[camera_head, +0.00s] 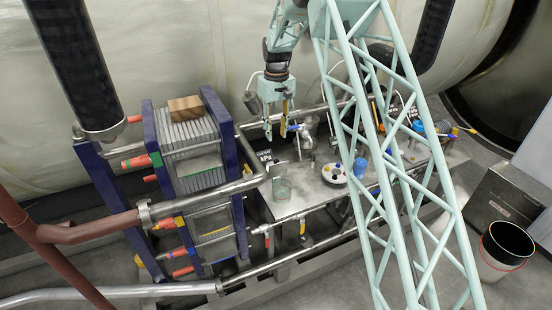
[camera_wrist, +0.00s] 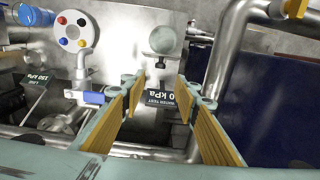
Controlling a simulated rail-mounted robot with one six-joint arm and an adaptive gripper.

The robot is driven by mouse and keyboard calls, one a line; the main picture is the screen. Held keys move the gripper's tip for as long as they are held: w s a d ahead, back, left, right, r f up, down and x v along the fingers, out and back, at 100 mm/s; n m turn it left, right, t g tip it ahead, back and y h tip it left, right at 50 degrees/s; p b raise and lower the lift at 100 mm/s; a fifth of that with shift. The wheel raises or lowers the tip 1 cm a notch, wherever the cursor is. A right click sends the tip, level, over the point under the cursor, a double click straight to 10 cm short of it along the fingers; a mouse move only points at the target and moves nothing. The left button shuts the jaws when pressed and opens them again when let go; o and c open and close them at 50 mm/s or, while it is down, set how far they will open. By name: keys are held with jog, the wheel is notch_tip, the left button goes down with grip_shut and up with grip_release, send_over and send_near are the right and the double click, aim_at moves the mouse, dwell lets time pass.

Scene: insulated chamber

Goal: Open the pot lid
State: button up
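My gripper (camera_head: 276,132) hangs above the back left part of the metal table, fingers pointing down. In the wrist view my gripper (camera_wrist: 160,100) has its yellow-padded fingers wide apart, with nothing held between them. A shiny metal vessel (camera_head: 309,125) stands just right of the gripper in the head view and may be the pot. I cannot clearly make out its lid or whether it is shut. A dark kPa label (camera_wrist: 172,100) shows between the fingers in the wrist view, beyond them.
A blue-framed plate stack (camera_head: 196,150) with pipes is left. A bin (camera_head: 500,255) stands right.

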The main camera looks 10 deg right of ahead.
aim_at(277, 168)
jog(key=shift+f, duration=0.1)
dwell(0.3)
jog(key=shift+f+p, duration=0.8)
jog(key=shift+f, duration=6)
grip_shut()
